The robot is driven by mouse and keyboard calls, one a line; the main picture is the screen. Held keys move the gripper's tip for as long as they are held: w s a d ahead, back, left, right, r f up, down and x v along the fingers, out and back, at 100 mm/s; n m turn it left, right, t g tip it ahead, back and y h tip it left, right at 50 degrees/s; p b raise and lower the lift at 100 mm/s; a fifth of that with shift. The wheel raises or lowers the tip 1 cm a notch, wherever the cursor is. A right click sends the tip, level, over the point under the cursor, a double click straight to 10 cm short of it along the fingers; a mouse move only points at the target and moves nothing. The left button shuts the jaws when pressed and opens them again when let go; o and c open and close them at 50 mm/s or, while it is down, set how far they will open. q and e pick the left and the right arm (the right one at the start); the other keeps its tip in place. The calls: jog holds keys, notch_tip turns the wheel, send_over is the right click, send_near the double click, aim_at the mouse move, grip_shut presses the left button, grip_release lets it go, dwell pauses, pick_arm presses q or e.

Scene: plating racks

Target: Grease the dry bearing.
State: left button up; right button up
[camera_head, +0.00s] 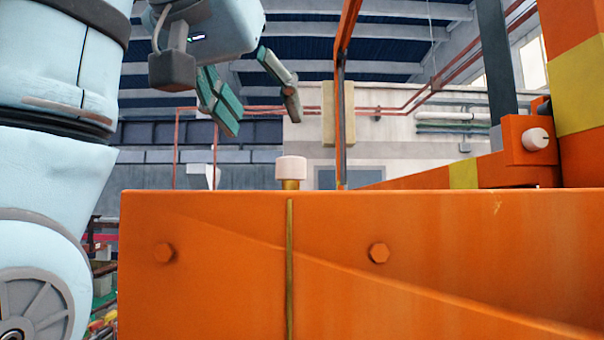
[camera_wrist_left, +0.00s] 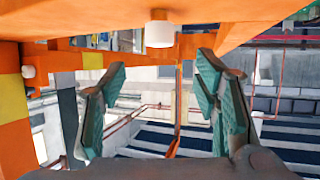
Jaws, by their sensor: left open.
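A pale pinkish-white cap (camera_head: 291,169) on a short brass collar stands upright on top of an orange beam (camera_head: 450,260). A thin brass line (camera_head: 290,270) runs down the beam's face below it. A second pale cap (camera_head: 537,139) sticks out sideways from an orange block at the right; it shows at the left edge of the left wrist view (camera_wrist_left: 28,72). My left gripper (camera_head: 264,128) is open and empty, above the first cap. In the left wrist view that cap (camera_wrist_left: 159,31) sits beyond the open fingertips (camera_wrist_left: 161,66), roughly centred between them. My right gripper is out of view. No bearing can be made out.
Hexagonal bolts (camera_head: 379,253) stand out from the beam's face. A thin orange upright (camera_head: 341,100) rises behind the beam, right of the first cap. A thick orange and yellow post (camera_head: 575,90) closes off the right side. The space around the first cap looks clear.

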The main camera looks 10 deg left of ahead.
aim_at(290, 162)
pick_arm(q)
jog(key=p+x, duration=0.2)
jog(key=x, duration=0.1)
jog(key=shift+d+p, duration=0.3)
jog(key=shift+p+x, duration=0.75)
jog(key=shift+x, duration=0.4)
jog(key=p+x, duration=0.1)
jog(key=x, duration=0.1)
jog(key=p+x, duration=0.1)
jog(key=x, duration=0.1)
jog(key=p+x, duration=0.2)
jog(key=shift+w+a, duration=0.2)
jog(key=shift+w, duration=0.25)
jog(key=shift+w+f, duration=0.25)
jog(key=shift+w, duration=0.05)
jog(key=shift+s+d, duration=0.1)
jog(key=shift+s, duration=0.6)
jog(key=shift+c, duration=1.2)
jog(key=c, duration=0.9)
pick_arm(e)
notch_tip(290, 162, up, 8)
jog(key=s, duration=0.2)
